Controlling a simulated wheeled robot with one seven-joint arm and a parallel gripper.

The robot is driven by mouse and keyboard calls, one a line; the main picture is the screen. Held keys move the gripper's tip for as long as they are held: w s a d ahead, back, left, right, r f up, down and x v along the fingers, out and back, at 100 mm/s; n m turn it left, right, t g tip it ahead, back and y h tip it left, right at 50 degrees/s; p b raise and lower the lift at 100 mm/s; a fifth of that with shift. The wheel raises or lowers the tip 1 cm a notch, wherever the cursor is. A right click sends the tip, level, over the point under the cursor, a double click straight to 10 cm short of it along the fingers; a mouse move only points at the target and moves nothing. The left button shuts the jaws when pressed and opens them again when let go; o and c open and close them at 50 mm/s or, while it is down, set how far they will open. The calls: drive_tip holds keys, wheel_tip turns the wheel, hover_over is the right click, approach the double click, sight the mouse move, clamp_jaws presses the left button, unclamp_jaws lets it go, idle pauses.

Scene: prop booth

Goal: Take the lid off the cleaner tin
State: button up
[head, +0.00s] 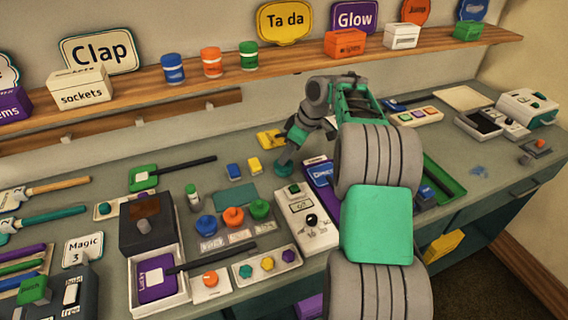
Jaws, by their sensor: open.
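No container in the head view carries a readable "cleaner" label, so I cannot tell which one is the cleaner tin. A small white container with a green lid (193,195) stands upright on the counter, left of the middle. Three squat pots with blue (206,225), orange (233,217) and green (259,209) tops stand in a row to its right. My gripper (286,157) is open over the back middle of the counter, pointing down, behind and to the right of these pots. I see nothing held in it. My arm hides part of the counter beneath it.
Blue (172,68), orange (212,62) and green (249,55) lidded jars stand on the wall shelf (130,80). A dark box (147,224), a white control panel (305,218) and a green tray (444,178) crowd the counter. A bluish smudge marks clear counter at the right.

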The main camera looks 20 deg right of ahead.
drive_tip(key=shift+x, duration=1.05)
drive_tip(key=shift+c, duration=0.5)
clamp_jaws()
